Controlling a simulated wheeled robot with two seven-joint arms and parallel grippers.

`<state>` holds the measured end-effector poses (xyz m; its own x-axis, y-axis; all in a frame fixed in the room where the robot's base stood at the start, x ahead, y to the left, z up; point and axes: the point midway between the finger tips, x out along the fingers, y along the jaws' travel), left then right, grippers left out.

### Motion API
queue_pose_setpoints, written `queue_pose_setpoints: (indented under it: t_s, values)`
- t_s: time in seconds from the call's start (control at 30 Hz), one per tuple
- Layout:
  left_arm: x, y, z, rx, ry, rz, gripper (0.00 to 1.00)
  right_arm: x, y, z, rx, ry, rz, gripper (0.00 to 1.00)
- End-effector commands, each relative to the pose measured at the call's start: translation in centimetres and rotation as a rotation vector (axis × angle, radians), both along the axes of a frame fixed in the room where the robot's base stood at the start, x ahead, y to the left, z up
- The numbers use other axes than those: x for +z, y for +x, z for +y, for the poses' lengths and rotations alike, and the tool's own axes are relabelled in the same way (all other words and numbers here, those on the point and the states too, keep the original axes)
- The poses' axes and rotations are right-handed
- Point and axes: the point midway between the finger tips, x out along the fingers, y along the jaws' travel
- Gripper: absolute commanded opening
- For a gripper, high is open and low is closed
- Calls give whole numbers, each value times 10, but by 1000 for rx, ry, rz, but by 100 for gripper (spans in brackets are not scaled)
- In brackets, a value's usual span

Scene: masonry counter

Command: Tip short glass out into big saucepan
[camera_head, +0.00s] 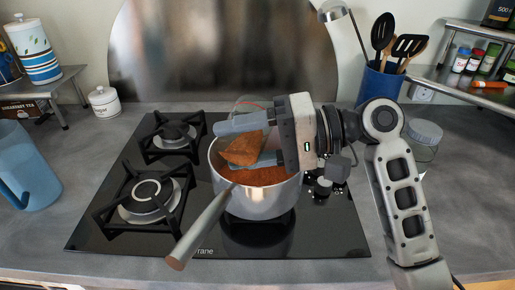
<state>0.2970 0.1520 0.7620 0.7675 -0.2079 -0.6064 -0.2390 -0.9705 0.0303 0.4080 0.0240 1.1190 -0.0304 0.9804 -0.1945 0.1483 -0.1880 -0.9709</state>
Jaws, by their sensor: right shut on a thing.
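The big saucepan (262,203) is a shiny metal pot on the hob, with its long handle (200,229) pointing toward the front left. Orange-brown content shows inside it. My right gripper (250,142) is over the saucepan, its fingers reaching left. It is shut on the short glass (243,148), which is clear, hard to make out and holds an orange-brown mass. The glass looks tilted above the pan's opening; the fingers hide part of it. I cannot tell whether any content is falling. My left gripper is out of view.
The black hob (120,232) has raised burner grates (150,190) left of the saucepan. A blue pitcher (28,170) stands at the far left. A blue utensil holder (380,86) and a lidded glass jar (424,138) stand at the right. The front counter strip is clear.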

Motion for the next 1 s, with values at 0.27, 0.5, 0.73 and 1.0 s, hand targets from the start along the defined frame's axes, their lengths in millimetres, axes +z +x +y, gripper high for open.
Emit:
queue_pose_setpoints:
  t_s: [0.27, 0.5, 0.73, 1.0]
  values:
    - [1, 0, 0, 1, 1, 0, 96, 2, 0, 0, 0, 7, 16, 21]
    - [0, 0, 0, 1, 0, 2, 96, 3, 1, 0, 0, 11, 29, 21]
    - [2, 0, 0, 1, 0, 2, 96, 3, 1, 0, 0, 15, 41, 21]
    - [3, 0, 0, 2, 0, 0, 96, 2, 2, -1, 0, 20, 57, 21]
